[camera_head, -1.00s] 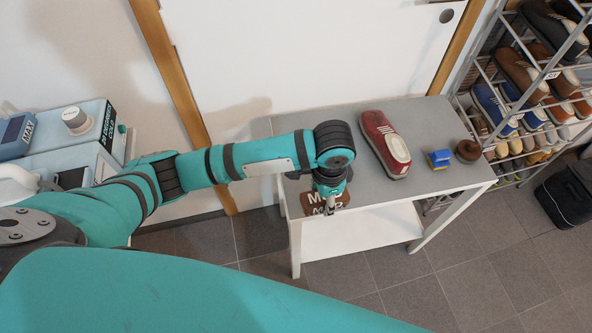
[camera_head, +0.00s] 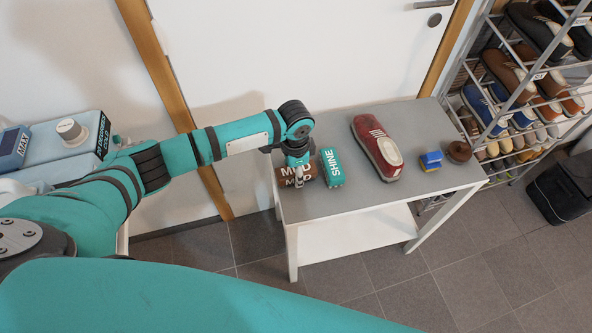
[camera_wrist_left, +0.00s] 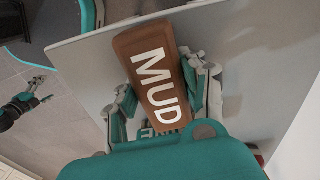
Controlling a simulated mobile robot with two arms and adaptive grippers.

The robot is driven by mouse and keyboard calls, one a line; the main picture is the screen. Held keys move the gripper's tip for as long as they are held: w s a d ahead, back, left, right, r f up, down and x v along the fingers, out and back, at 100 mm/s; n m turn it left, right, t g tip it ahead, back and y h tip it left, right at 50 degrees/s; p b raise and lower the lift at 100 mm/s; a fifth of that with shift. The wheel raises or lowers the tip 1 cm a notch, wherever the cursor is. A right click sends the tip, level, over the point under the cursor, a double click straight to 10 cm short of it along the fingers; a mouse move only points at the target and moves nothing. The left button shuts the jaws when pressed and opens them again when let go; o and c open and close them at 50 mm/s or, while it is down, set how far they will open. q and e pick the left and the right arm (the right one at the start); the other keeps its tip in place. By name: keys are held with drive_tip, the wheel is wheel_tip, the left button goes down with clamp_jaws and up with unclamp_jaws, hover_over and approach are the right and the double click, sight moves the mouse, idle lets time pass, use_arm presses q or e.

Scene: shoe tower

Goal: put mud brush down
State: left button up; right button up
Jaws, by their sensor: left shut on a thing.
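The mud brush (camera_head: 288,171) is a brown block with white MUD lettering, at the left end of the grey side table (camera_head: 345,198). My left gripper (camera_head: 299,176) points down over it and is shut on it. In the left wrist view the mud brush (camera_wrist_left: 152,62) lies between the two fingers of the left gripper (camera_wrist_left: 163,92), with its far end sticking out past them. The gripper hides part of it in the head view. I cannot tell whether its underside touches the tabletop.
A teal SHINE brush (camera_head: 332,168) stands close to the right of the gripper. Further right are a red shoe (camera_head: 377,148), a blue and yellow item (camera_head: 430,160) and a brown round item (camera_head: 459,151). A shoe rack (camera_head: 515,90) stands at the right. The table's front middle is clear.

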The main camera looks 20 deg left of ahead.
use_arm(q)
drive_tip(key=o, duration=1)
drive_tip(key=shift+f, duration=0.1)
drive_tip(key=shift+o, duration=1.1)
drive_tip(key=shift+r, duration=0.35)
wheel_tip(320, 180, up, 10)
drive_tip(key=shift+s+r, duration=0.1)
drive_tip(key=shift+r, duration=0.75)
